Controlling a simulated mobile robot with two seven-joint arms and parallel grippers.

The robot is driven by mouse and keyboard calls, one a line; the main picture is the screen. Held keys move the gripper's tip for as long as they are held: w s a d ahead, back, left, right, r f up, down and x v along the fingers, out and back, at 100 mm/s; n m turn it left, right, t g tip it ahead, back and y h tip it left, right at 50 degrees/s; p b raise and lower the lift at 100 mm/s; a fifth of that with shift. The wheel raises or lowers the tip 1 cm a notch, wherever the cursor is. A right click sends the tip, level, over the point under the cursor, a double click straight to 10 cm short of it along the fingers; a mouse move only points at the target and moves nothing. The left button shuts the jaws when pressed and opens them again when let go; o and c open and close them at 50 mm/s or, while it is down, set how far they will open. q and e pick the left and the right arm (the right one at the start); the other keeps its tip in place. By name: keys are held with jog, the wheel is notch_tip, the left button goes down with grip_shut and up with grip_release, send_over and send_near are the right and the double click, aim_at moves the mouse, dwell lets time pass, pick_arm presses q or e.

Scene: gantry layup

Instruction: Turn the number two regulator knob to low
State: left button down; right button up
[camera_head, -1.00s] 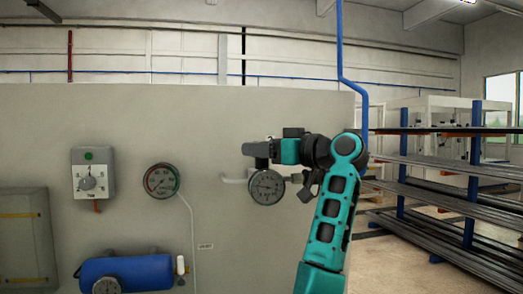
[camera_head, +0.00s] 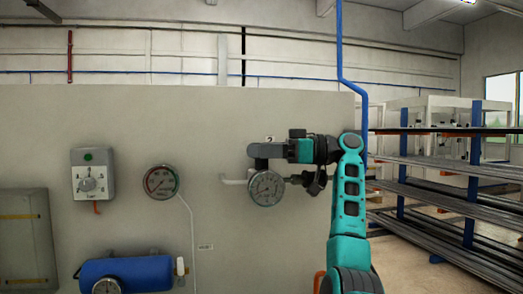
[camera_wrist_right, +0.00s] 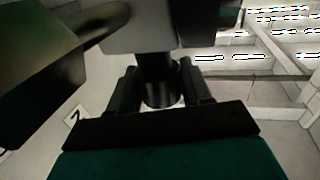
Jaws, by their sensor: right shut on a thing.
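The number two regulator has a round dial gauge (camera_head: 266,188) on the wall panel, with a small "2" label (camera_head: 270,139) above it. My right gripper (camera_head: 266,151) is at the top of this regulator, reaching in from the right. In the right wrist view, the dark cylindrical knob (camera_wrist_right: 160,88) sits between the two black fingers of my right gripper (camera_wrist_right: 163,90), which are shut on it. The grey regulator body (camera_wrist_right: 140,36) is beyond the knob, and the "2" label (camera_wrist_right: 74,117) shows at left. The knob's setting cannot be read. My left gripper is out of view.
A grey switch box (camera_head: 91,174) and another round gauge (camera_head: 161,182) are on the panel (camera_head: 220,120) to the left. A blue tank (camera_head: 135,271) is below them. A rack of long bars (camera_head: 440,166) stands to the right.

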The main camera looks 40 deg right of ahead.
jog(key=shift+f, duration=0.15)
jog(key=o, duration=1)
jog(key=b+v, duration=0.1)
jog(key=v, duration=1.2)
jog(key=shift+b, duration=0.4)
jog(key=shift+w, duration=0.1)
